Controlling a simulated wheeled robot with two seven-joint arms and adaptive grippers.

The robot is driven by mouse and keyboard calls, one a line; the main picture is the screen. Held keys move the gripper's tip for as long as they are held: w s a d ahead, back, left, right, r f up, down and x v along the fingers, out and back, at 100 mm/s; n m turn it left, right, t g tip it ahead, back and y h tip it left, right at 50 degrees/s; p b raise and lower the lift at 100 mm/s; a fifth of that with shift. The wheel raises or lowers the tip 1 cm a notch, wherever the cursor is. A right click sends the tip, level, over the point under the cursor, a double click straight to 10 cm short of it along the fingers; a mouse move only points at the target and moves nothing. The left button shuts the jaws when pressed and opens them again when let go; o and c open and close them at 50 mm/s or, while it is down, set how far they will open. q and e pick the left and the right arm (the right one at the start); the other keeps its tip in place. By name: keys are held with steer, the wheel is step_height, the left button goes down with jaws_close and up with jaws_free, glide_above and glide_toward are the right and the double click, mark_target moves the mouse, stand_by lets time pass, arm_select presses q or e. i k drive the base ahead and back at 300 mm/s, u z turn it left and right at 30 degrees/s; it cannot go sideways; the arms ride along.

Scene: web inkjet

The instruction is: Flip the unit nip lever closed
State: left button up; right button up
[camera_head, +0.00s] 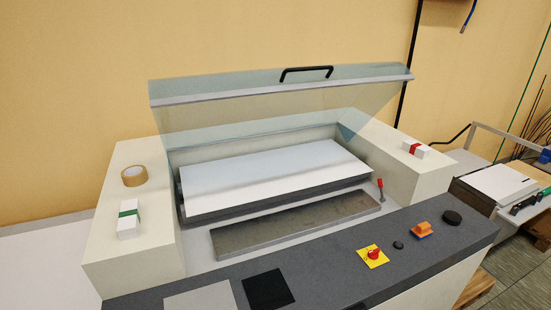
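A small lever with a red grip (380,184) stands near upright at the right end of the machine's inner bay, by the end of the grey metal bar; I take it to be the nip lever. Its lower part is thin and grey. The machine's clear cover (270,105) is raised, with a black handle (306,72) on its top edge. Below it lies a wide white-topped block (275,180), with a long grey metal bar (295,225) in front. Neither of my grippers is in view.
The dark front ledge carries a red knob on a yellow plate (373,254), an orange item (421,229), black round pieces and a black square (268,289). A tape roll (134,176) and white boxes (129,222) sit on the side housings. A cluttered bench (500,185) stands right.

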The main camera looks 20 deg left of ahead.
mark_target(380, 181)
steer(key=z, duration=1.75)
steer(key=i, duration=1.4)
steer(key=u, duration=3.3)
steer(key=i, duration=0.5)
steer(key=z, duration=0.05)
